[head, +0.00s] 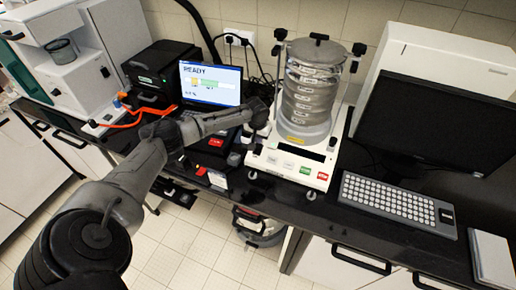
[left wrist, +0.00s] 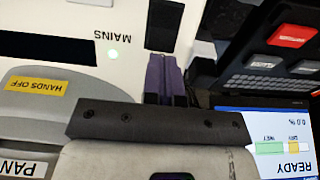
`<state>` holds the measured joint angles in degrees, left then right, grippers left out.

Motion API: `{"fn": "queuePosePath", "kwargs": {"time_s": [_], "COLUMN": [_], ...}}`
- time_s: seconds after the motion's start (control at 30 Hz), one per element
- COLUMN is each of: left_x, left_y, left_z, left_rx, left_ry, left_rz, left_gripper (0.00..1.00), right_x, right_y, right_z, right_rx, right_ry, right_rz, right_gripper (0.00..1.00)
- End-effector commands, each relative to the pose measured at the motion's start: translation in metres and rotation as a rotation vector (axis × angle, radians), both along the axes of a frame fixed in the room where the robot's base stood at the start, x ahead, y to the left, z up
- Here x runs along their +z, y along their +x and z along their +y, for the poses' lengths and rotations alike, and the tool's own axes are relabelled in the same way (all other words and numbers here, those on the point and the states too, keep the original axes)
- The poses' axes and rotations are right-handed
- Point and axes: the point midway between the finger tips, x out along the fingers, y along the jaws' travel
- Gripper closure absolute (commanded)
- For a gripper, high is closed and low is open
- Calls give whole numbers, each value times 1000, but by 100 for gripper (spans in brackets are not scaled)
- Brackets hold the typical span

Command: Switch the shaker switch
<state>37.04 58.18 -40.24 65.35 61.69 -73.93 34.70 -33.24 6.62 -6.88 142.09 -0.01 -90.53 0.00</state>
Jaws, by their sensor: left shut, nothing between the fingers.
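The sieve shaker (head: 294,160) stands on the dark bench in the head view, with a clamped stack of round sieves (head: 308,92) on its white base. Its front panel has a green and a red button. My left gripper (head: 252,133) is at the left side of the shaker base. In the left wrist view, my left gripper (left wrist: 163,72) is shut and empty, its purple fingers together. My right gripper is out of view.
A laptop (head: 211,84) showing READY stands left of the shaker. A monitor (head: 432,122) and keyboard (head: 396,206) are on the right. A yellow HANDS OFF label (left wrist: 35,85) marks the shaker.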

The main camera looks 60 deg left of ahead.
Motion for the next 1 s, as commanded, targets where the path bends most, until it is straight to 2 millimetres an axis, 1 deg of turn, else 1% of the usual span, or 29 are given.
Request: {"fn": "queuePosePath", "kwargs": {"time_s": [0.33, 1.0], "left_x": [-5, -15], "left_y": [0, 0], "left_z": [0, -1], "left_rx": [0, -1], "left_ry": [0, -1], "left_rz": [0, 0], "left_gripper": [100, 100], "right_x": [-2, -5], "right_y": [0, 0], "right_z": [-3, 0], "right_rx": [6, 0], "right_ry": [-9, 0], "right_rz": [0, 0], "right_gripper": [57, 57]}}
